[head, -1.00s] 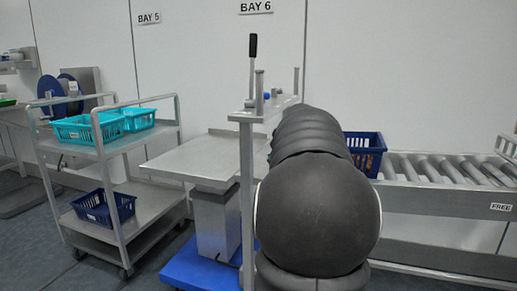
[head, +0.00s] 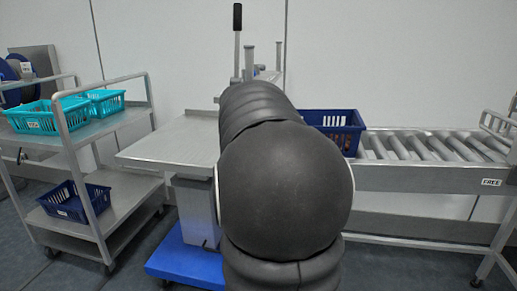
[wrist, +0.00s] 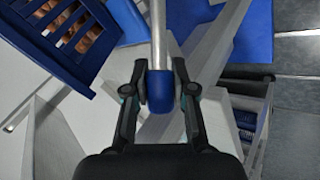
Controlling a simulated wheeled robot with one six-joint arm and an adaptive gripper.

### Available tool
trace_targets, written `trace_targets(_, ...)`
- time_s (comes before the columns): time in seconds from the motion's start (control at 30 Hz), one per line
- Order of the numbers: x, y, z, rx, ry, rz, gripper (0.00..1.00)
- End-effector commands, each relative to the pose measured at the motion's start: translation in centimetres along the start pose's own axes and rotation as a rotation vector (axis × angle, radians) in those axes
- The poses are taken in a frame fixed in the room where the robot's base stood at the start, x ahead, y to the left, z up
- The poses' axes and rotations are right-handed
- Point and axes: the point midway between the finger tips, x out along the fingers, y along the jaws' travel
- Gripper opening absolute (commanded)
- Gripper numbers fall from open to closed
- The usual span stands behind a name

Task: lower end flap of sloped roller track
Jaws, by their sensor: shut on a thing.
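The roller track (head: 440,178) stands at the right in the head view, with grey rollers and a FREE label on its side. A blue crate (head: 350,143) sits at its left end; in the wrist view the crate (wrist: 98,62) holds several brown dates. My gripper (wrist: 160,92) is shut on the blue knob (wrist: 160,80) at the end of a metal rod (wrist: 159,28). In the head view my dark arm hides my gripper, the knob and the track's left end. I cannot make out the end flap or its angle.
A lift table with a grey top (head: 170,142) and blue base (head: 188,265) stands left of my arm. A black-handled lever (head: 237,18) rises behind. A grey cart (head: 120,205) holds teal baskets (head: 35,122) and a dark blue basket (head: 75,203).

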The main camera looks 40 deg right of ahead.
Motion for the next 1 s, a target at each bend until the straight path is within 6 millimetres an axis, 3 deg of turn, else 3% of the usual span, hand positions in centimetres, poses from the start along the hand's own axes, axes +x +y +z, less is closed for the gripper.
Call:
trace_targets(0.37,0.2,-0.3,0.0,-0.008,-0.006,-0.002,0.0)
trace_targets(0.4,0.2,-0.3,0.0,-0.008,-0.006,-0.002,0.32)
trace_targets(0.5,0.1,-0.3,0.0,-0.008,-0.005,-0.002,0.51)
trace_targets(0.83,-0.2,-0.2,-0.1,-0.006,-0.003,0.0,0.51)
trace_targets(1.0,-2.1,-0.2,-0.2,-0.006,-0.001,0.001,0.51)
